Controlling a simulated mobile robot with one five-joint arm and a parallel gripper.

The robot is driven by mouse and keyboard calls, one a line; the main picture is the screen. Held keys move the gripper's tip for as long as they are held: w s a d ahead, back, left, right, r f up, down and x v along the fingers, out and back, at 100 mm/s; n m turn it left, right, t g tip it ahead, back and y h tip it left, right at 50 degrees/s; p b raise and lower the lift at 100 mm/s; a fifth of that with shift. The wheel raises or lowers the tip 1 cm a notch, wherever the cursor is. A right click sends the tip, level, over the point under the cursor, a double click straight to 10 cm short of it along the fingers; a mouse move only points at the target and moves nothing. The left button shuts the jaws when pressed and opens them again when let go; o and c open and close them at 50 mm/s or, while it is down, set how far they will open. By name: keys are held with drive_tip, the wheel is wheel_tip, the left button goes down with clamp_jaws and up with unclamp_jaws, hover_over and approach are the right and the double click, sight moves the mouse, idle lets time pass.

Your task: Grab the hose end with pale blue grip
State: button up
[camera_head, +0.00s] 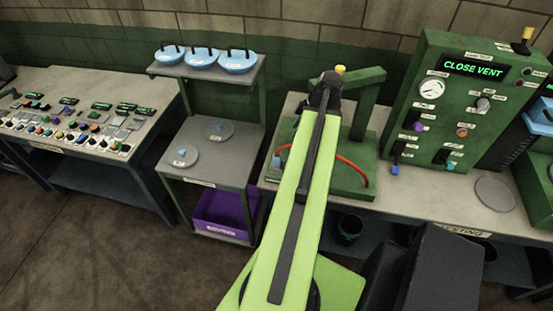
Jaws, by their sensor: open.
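A red hose (353,169) curves over the green base plate (352,193) of a test stand on the middle bench. My lime-green arm hides the middle of the hose. A small pale blue piece (276,161), which looks like the hose end's grip, sits at the left edge of the stand, left of my arm. My dark gripper (325,84) is open, beyond and above it to the right, near the top of the green stand. Its fingers are seen from behind and are hard to make out. No contact with the hose end shows.
A green post with a top arm (364,90) and a yellow knob (340,69) stand close by my gripper. A green panel (462,110) reading "CLOSE VENT" is to the right. A grey shelf cart (215,165) with blue lidded items is left. A button console (85,120) is far left.

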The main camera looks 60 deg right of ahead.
drive_tip(key=b, duration=1.1)
approach(278, 155)
drive_tip(key=x, duration=0.5)
drive_tip(key=shift+s+f, duration=0.1)
drive_tip(key=shift+s, duration=0.1)
drive_tip(key=shift+w+a+f+b, duration=0.1)
drive_tip(key=shift+w+f+b, duration=0.1)
drive_tip(key=shift+f+b, duration=0.1)
drive_tip(key=shift+r, duration=0.1)
drive_tip(key=b+x, duration=0.4)
drive_tip(key=x, duration=0.1)
drive_tip(key=shift+b, duration=0.4)
clamp_jaws()
